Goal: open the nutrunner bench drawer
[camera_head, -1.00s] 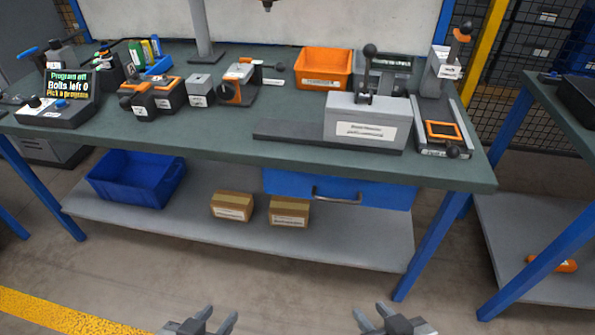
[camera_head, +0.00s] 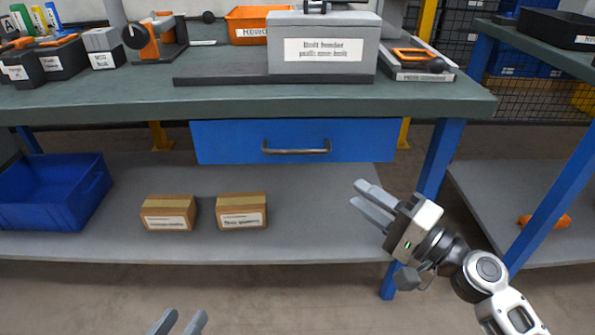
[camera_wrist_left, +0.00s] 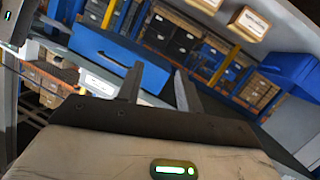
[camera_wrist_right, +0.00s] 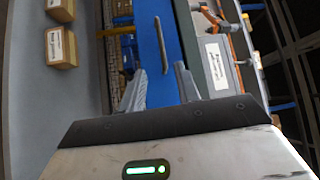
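The blue drawer (camera_head: 230,142) hangs under the bench top and is shut. Its grey bar handle (camera_head: 296,147) runs across the middle of its front. My right gripper (camera_head: 365,199) is open and empty, below and right of the handle, apart from it. In the right wrist view the drawer (camera_wrist_right: 152,60) and handle (camera_wrist_right: 161,46) lie beyond the open fingers (camera_wrist_right: 160,88). My left gripper (camera_head: 181,322) is open and empty at the bottom edge of the head view. The left wrist view shows the drawer (camera_wrist_left: 105,50) beyond its open fingers (camera_wrist_left: 157,85).
The green bench top (camera_head: 130,97) overhangs the drawer. A grey bolt feeder (camera_head: 325,50) stands on it above the drawer. The lower shelf (camera_head: 320,215) holds two cardboard boxes (camera_head: 242,211) and a blue bin (camera_head: 50,192). A blue bench leg (camera_head: 442,160) stands right of the drawer.

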